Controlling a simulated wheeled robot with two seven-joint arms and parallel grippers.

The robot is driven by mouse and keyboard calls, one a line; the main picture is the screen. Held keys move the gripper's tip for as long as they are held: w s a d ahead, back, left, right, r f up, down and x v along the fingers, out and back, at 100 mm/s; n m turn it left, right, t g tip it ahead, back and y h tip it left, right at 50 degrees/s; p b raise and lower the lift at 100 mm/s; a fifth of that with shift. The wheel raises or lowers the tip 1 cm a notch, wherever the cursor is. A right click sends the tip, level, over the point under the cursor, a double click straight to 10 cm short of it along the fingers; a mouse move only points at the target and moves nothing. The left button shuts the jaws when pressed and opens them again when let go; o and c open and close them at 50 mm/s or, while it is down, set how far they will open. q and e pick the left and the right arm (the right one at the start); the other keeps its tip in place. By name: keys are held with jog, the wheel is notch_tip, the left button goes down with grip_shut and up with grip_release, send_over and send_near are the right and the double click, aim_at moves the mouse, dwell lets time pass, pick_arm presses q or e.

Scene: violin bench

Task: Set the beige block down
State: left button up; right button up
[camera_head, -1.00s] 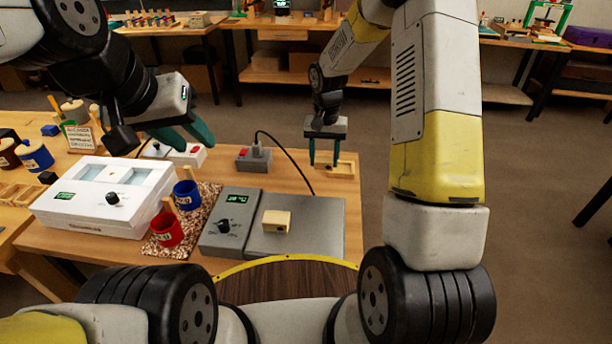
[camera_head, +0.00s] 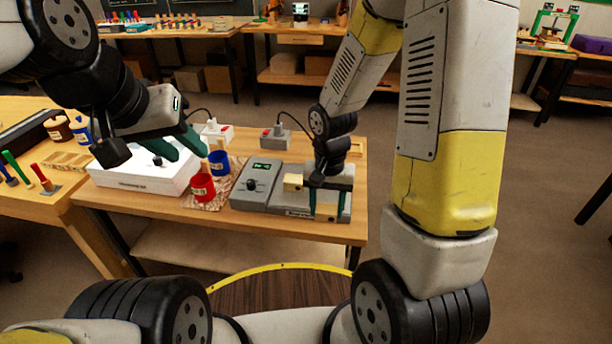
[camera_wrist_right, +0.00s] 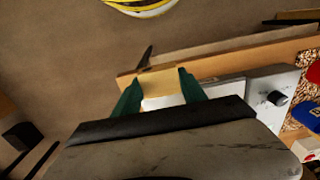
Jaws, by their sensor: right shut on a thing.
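My right gripper (camera_head: 327,214) hangs low over the grey plate (camera_head: 345,208) at the bench's front. In the right wrist view its green fingers (camera_wrist_right: 160,88) are shut on a beige block (camera_wrist_right: 160,80). In the head view the held block is hard to make out between the fingers. Another beige block (camera_head: 293,182) shows just left of the fingers, apparently on the plate and outside the grip. I cannot tell whether the held block touches the plate. My left gripper (camera_head: 186,149) is open and empty, above the white machine.
A grey control box (camera_head: 257,187) with a dial adjoins the plate's left side. A white machine (camera_head: 140,180) is further left. A grey box with a red switch (camera_head: 276,137) stands behind.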

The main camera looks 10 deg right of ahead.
jog(key=w+d, duration=0.1)
jog(key=w, duration=0.4)
jog(key=w+d+f, duration=0.1)
jog(key=w+d, duration=0.1)
jog(key=w, duration=0.2)
jog(key=w+d, duration=0.1)
jog(key=w, duration=0.4)
jog(key=shift+w+d+f, duration=0.2)
jog(key=shift+w+f, duration=0.05)
jog(key=shift+w, duration=0.05)
jog(key=shift+w+d+f, duration=0.1)
jog(key=shift+w+f, duration=0.05)
jog(key=shift+f, duration=1.65)
jog(key=o, duration=1.3)
jog(key=shift+f, duration=0.1)
jog(key=shift+o, duration=0.2)
